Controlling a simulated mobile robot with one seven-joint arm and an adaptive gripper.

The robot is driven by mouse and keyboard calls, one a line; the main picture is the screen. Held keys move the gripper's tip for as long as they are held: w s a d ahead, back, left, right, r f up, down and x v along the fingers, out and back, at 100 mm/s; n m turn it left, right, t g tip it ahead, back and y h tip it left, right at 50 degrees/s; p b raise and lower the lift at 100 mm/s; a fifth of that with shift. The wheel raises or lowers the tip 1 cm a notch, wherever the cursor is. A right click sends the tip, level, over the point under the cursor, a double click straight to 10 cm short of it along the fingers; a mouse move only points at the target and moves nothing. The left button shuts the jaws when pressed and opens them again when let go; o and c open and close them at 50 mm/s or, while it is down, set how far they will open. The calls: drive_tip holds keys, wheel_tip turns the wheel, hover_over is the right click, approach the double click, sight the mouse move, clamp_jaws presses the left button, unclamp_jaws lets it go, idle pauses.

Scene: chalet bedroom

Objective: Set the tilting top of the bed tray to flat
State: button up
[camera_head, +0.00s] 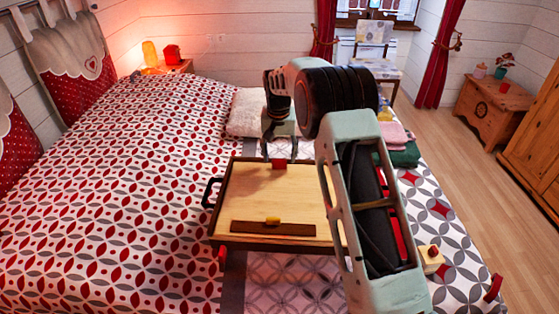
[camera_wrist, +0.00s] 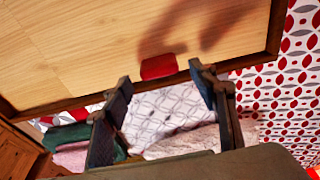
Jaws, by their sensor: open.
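The bed tray stands on the bed, with a light wood top (camera_head: 262,187) in a dark frame. A dark ledge (camera_head: 255,228) with a yellow tab (camera_head: 272,220) runs along its near side. A red tab (camera_head: 278,164) sits at the middle of the far edge; it also shows in the wrist view (camera_wrist: 158,66). My gripper (camera_head: 279,154) is at that far edge, fingers apart and empty. In the wrist view, my fingertips (camera_wrist: 160,76) lie either side of the red tab; contact cannot be told. The top's exact tilt is hard to judge; my arm hides its right side.
A black handle (camera_head: 209,192) sticks out at the tray's left. A pale cushion (camera_head: 245,112) lies beyond the tray, and a folded green cloth (camera_head: 405,156) lies to the right. A small wooden block (camera_head: 431,260) is near right. The patterned bed (camera_head: 110,190) is clear at left.

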wheel_tip(320, 180, up, 9)
drive_tip(key=s, duration=0.1)
drive_tip(key=shift+s+f, duration=0.15)
drive_tip(key=shift+s, duration=0.1)
